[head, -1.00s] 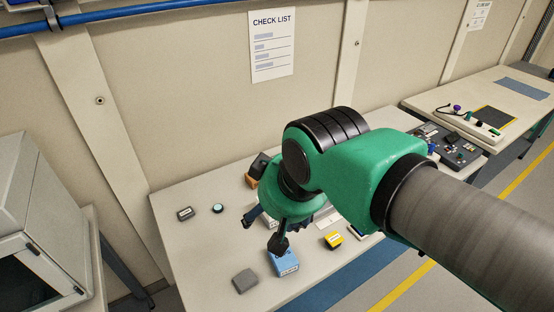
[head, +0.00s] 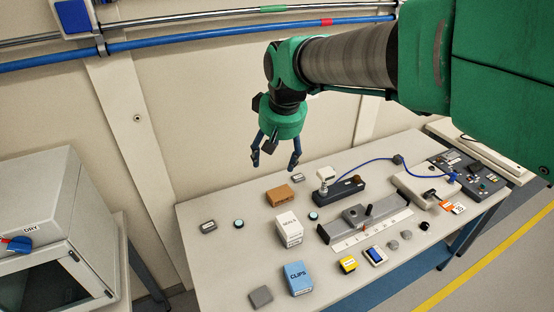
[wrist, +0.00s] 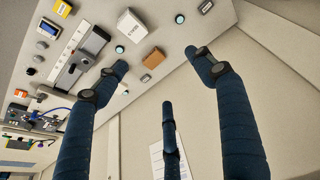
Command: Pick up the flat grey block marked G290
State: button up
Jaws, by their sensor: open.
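My gripper (head: 275,162) hangs fingers-down and empty above the back of the table, near the wall. Its fingers are spread apart in the wrist view (wrist: 157,65). Several small grey blocks are in view, and I cannot read G290 on any. A plain flat grey block (head: 261,296) lies at the front left, beside the blue CLIPS box. A darker grey block with a pale label (head: 208,226) lies at the left; it seems to show at the wrist view's top edge (wrist: 206,6). A small labelled grey block (head: 298,178) lies at the back, below my gripper; the wrist view shows it too (wrist: 146,78).
The blue CLIPS box (head: 298,278), white box (head: 289,230) and brown block (head: 279,195) stand in the table's left half. A long grey rail fixture (head: 365,220) and a dark device with a blue cable (head: 340,191) fill the middle.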

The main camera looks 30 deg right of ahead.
jog(key=w+d+f+g+p, duration=0.15)
jog(key=w+d+p, duration=0.35)
jog(key=w, duration=0.8)
jog(key=g+p, duration=0.3)
jog(key=p, duration=0.8)
send_over(299, 177)
notch_tip(299, 177, down, 29)
jog(key=shift+f, duration=0.15)
jog(key=shift+a+f+t, duration=0.15)
jog(key=shift+t, duration=0.1)
jog(key=shift+w+f, duration=0.1)
jog(key=shift+f, duration=4)
jog(key=shift+f, duration=0.15)
jog(key=shift+f+p, duration=0.4)
jog(key=shift+f, duration=2.05)
